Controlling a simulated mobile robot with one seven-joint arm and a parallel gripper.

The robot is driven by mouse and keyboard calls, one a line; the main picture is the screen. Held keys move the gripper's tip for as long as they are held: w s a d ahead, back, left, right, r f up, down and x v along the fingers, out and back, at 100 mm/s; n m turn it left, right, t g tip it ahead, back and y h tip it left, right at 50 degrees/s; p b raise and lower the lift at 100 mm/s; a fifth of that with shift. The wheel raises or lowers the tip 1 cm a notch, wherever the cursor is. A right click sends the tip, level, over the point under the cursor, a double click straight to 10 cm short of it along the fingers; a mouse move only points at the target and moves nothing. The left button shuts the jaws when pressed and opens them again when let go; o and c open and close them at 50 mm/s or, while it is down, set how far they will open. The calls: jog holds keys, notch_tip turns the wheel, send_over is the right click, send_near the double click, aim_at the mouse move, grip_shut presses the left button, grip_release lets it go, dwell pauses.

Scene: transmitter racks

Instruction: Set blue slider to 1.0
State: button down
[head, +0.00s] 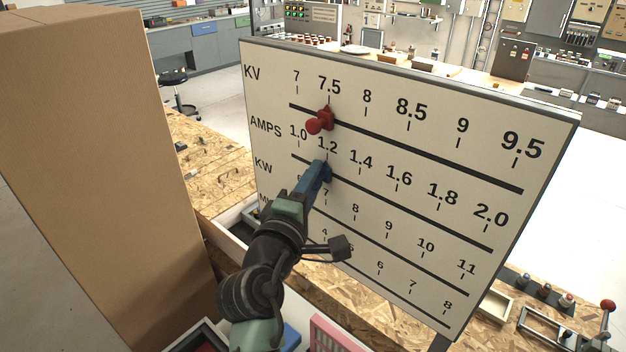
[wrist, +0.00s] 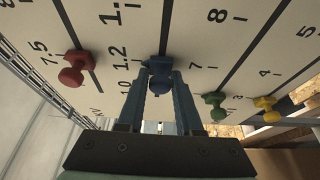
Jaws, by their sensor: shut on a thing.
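The blue slider (head: 327,174) sits on the AMPS slot of the white panel (head: 540,150), close to the 1.2 mark. The 1.0 mark lies to its left, near the slot's left end. It also shows in the wrist view (wrist: 159,66), between my fingertips. My gripper (head: 322,170) is shut on the blue slider's knob, reaching up from the lower left. My gripper's fingers show in the wrist view (wrist: 160,84) on either side of the knob. The fingers partly hide the slider in the head view.
A red slider (head: 320,121) sits near 7.5 on the KV slot just above. Green (wrist: 214,103) and yellow (wrist: 266,108) sliders are on the lower slots, hidden behind my arm in the head view. A tall cardboard box (head: 100,170) stands to the left.

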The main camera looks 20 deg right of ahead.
aim_at(291, 154)
jog(key=shift+w+a, duration=0.1)
dwell(0.4)
jog(key=shift+w+a+f+b, duration=0.2)
jog(key=shift+w+b, duration=0.1)
jog(key=shift+b, duration=0.1)
jog(key=w+a+b, duration=0.2)
jog(key=w, duration=0.1)
jog(key=w+a+b, duration=0.1)
jog(key=shift+w, duration=0.2)
jog(key=shift+w+a+r, duration=0.1)
jog(key=shift+w, duration=0.15)
jog(key=shift+r, duration=0.15)
jog(key=shift+a, duration=0.1)
jog(key=c, duration=0.9)
grip_release()
jog(key=shift+o, duration=1.3)
jog(key=shift+w, duration=0.1)
